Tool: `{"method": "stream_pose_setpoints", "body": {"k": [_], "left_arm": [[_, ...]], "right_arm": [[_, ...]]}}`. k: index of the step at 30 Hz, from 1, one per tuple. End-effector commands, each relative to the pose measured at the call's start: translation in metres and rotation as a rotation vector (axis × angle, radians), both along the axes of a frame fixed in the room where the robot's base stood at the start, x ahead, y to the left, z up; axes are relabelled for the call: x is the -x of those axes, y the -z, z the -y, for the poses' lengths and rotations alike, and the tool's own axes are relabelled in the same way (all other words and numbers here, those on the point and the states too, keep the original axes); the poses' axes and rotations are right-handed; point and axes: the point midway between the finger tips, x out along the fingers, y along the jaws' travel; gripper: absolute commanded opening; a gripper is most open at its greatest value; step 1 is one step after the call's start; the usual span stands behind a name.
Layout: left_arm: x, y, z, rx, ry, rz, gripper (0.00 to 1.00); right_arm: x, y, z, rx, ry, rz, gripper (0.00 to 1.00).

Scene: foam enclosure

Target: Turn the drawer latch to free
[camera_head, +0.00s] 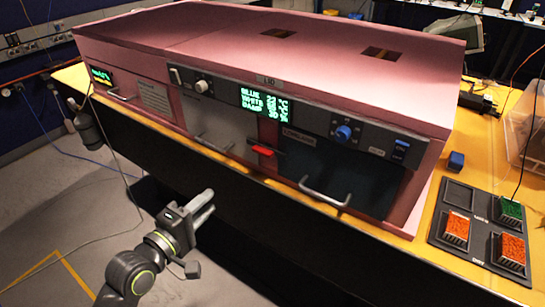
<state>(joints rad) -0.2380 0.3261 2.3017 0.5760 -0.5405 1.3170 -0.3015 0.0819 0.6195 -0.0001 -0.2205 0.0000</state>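The pink enclosure (300,50) stands on a yellow bench top. A red latch (262,150) sits on its front, between a grey drawer on the left and a dark glass-like front on the right. The latch looks roughly horizontal, tilted slightly down to the right. The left gripper (209,203) is low and left of the latch, in front of the bench edge and apart from the enclosure. Its two fingers point up and right and lie close together; whether a gap remains is unclear. Nothing shows between them. My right gripper is not in view.
Bar handles (325,193) and (212,143) stick out from the front panels. A blue knob (343,133) and a green-lit display (264,103) are above. A dark tray (482,228) with coloured blocks lies at right. Space before the bench is free.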

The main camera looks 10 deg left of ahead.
Motion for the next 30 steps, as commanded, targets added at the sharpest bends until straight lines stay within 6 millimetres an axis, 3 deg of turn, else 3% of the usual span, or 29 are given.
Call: {"method": "stream_pose_setpoints", "body": {"k": [1,4,11,17,30], "left_arm": [[0.005,-0.016,0.006,0.028,0.018,0.021,0.33],[0.012,-0.033,0.013,0.065,0.041,0.04,0.33],[0.005,-0.041,0.019,0.086,0.051,0.05,0.33],[-0.025,-0.041,0.03,0.087,0.05,0.05,0.33],[-0.109,-0.041,0.061,0.084,0.051,0.047,0.33]], "right_arm": [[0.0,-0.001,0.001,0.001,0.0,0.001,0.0],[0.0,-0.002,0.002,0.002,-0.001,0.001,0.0],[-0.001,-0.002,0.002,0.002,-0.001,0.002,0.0],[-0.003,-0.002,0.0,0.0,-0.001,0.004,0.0],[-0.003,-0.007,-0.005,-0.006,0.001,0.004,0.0]]}}
